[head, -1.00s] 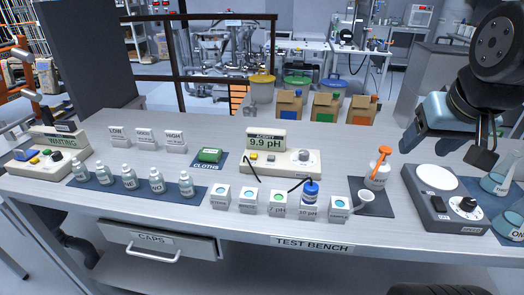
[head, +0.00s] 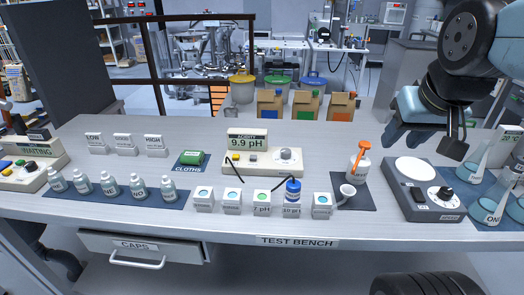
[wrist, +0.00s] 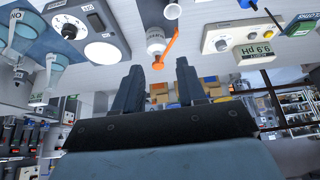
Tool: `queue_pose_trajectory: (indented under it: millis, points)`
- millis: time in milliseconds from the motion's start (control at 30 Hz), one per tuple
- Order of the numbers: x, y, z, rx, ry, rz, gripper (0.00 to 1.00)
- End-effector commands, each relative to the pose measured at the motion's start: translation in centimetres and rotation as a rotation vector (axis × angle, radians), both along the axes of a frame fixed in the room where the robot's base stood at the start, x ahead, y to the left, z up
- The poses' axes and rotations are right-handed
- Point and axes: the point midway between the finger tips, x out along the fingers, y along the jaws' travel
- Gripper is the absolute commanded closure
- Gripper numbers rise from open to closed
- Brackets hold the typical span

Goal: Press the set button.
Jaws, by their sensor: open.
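The acidity meter (head: 262,160) stands on the bench at the middle, its display reading 9.9 pH. Its front face carries a yellow button (head: 235,157), a pale button (head: 253,157) and a knob (head: 286,154); I cannot read which label says set. The meter also shows upside down at the right of the wrist view (wrist: 232,36). My gripper (head: 424,140) is open and empty, above the right part of the bench, well right of the meter. Its two fingers stand apart in the wrist view (wrist: 157,72).
A white bottle with an orange top (head: 360,165) and a stirrer plate (head: 423,203) stand between the meter and the right end. Buffer boxes (head: 232,203) line the front edge. Cardboard boxes (head: 302,104) stand at the back.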

Motion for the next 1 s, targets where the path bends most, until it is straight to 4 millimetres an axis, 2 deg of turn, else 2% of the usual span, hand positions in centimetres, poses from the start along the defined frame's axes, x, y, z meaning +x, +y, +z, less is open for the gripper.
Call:
queue_pose_trajectory:
  millis: [67, 400, 1000]
  points:
    - [0.00, 0.00, 0.00, 0.000, 0.000, 0.000, 0.68]
    - [0.00, 0.00, 0.00, 0.000, 0.000, 0.000, 1.00]
    - [0.00, 0.00, 0.00, 0.000, 0.000, 0.000, 1.00]
